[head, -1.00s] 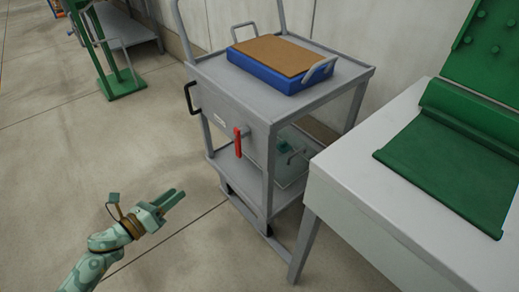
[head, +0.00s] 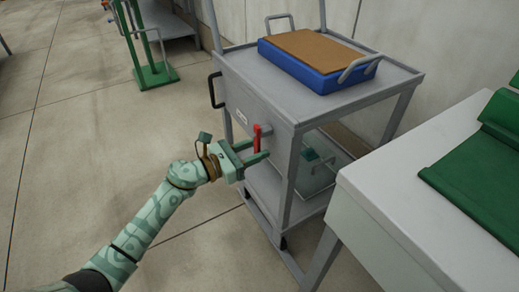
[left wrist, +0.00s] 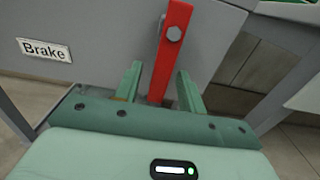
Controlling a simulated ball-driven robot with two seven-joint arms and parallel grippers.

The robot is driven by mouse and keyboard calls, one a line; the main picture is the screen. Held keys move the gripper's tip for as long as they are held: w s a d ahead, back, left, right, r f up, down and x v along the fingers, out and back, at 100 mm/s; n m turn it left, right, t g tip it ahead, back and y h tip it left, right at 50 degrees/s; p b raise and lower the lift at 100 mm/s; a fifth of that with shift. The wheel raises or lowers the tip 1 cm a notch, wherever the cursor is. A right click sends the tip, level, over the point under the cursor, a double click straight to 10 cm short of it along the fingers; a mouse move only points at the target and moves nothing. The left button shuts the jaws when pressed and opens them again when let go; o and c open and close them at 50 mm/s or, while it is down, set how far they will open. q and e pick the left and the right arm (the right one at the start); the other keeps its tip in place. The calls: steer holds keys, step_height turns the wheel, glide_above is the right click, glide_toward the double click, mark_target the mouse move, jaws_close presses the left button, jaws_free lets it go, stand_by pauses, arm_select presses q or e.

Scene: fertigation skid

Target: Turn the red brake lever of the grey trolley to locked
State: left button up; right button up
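The grey trolley (head: 262,78) stands right of the middle in the head view. Its red brake lever (head: 257,138) hangs downward from a pivot bolt on the side panel. In the left wrist view the red lever (left wrist: 171,52) runs down from the bolt, between my fingers. A "Brake" label (left wrist: 44,50) is on the panel to its left. My left gripper (head: 256,153) is at the lever, with its fingers (left wrist: 161,88) apart on either side of it and gaps visible. The lever's lower end is partly hidden by the gripper body. My right gripper is not in view.
A blue tray with a brown top (head: 318,52) sits on the trolley. A black handle (head: 213,90) sticks out at the trolley's left. A white bench (head: 400,200) with green parts stands close on the right.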

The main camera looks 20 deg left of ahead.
arm_select(q)
steer(key=shift+w+d, duration=0.4)
steer(key=shift+w, duration=0.15)
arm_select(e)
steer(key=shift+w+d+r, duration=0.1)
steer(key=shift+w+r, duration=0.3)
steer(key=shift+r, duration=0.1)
arm_select(q)
jaws_close()
